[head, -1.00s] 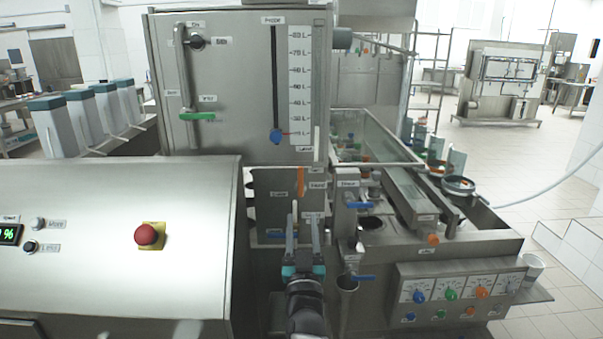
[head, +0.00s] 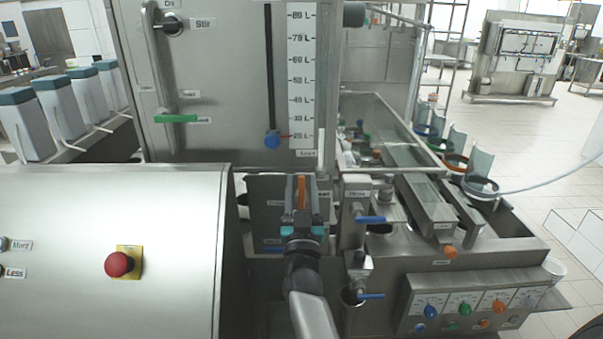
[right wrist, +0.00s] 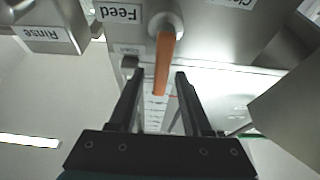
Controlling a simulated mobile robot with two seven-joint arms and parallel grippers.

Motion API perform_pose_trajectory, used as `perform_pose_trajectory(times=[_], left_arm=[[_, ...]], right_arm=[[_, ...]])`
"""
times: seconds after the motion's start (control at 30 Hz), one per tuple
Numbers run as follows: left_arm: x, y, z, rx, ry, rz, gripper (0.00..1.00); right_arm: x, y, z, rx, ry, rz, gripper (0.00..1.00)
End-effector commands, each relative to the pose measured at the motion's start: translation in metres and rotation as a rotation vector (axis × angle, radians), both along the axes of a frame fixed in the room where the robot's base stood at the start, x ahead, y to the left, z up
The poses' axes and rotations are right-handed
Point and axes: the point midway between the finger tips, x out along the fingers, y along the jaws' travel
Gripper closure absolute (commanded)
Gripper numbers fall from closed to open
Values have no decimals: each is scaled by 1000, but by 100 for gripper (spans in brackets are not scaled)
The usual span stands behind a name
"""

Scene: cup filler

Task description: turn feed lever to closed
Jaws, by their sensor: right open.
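The orange feed lever (head: 301,192) stands close to vertical on the metal front below the tank. In the right wrist view the feed lever (right wrist: 163,65) hangs from a round metal pivot beside the Feed label (right wrist: 118,13). My right gripper (head: 301,180) is open, with one finger on each side of the lever. In the right wrist view my right gripper (right wrist: 157,75) has the lever's free end between its fingers, with gaps showing on both sides. My left gripper is out of view.
Blue-handled valves (head: 370,219) sit just right of my right gripper. A sloped metal cabinet with a red emergency button (head: 119,264) fills the left front. A knob panel (head: 470,305) is at lower right. A Rinse label (right wrist: 48,38) shows near the lever.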

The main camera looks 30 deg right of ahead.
Motion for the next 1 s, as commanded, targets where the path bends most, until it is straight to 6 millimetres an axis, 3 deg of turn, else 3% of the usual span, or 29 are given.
perform_pose_trajectory(times=[0.4, 0.83, 1.0], left_arm=[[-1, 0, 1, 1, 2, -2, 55], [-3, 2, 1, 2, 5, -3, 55], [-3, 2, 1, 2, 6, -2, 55]], right_arm=[[0, 0, 2, 1, 1, -1, 51], [0, 0, 2, 1, 1, -1, 100], [0, 0, 2, 0, 0, -1, 100]])
